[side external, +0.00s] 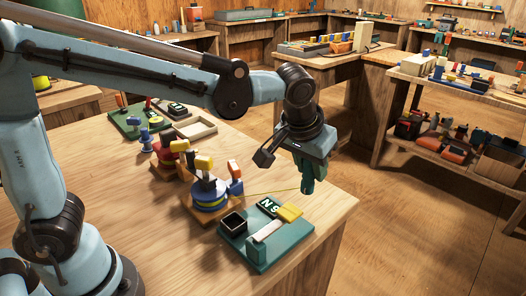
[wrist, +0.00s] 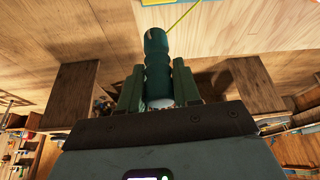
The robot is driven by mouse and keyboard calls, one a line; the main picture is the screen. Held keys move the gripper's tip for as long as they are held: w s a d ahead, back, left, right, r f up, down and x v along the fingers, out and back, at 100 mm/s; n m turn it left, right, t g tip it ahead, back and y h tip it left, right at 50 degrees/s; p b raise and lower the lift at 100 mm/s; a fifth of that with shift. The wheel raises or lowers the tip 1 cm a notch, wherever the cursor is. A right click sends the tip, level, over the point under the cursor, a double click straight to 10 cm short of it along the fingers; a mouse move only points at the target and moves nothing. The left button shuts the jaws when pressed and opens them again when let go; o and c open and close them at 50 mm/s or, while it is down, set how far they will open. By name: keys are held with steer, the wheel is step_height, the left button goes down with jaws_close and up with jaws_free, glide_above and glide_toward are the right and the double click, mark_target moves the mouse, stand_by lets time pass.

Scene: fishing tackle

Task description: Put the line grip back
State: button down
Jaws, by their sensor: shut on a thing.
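The line grip (wrist: 156,48) is a dark green, ribbed cylinder. My gripper (wrist: 158,88) is shut on it, one green finger on each side. In the side view my gripper (side external: 308,168) is above the table's right edge, with the grip (side external: 307,186) at its lower end, clear of the wood. A thin yellow line (side external: 272,192) runs from the grip toward a blue and yellow reel (side external: 210,194) on a wooden block. A green base (side external: 262,262) stands in front, left of and below the grip, bearing an open dark square cup (side external: 233,223).
The green base also bears a black number plate (side external: 268,207), a pale bar (side external: 266,230) and a yellow block (side external: 290,213). A red reel (side external: 170,152), a beige tray (side external: 195,129) and another green base (side external: 134,124) stand farther back.

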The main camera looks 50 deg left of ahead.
steer(key=shift+w+a+f, duration=1.35)
steer(key=shift+a+f, duration=0.3)
steer(key=shift+f, duration=0.3)
steer(key=shift+w+a+f, duration=1.4)
steer(key=shift+a+f, duration=0.3)
steer(key=shift+f, duration=0.3)
steer(key=shift+w+a+f, duration=1.35)
steer(key=shift+a+f, duration=0.3)
steer(key=shift+f, duration=0.3)
steer(key=c, duration=0.8)
jaws_free()
steer(key=shift+f, duration=0.15)
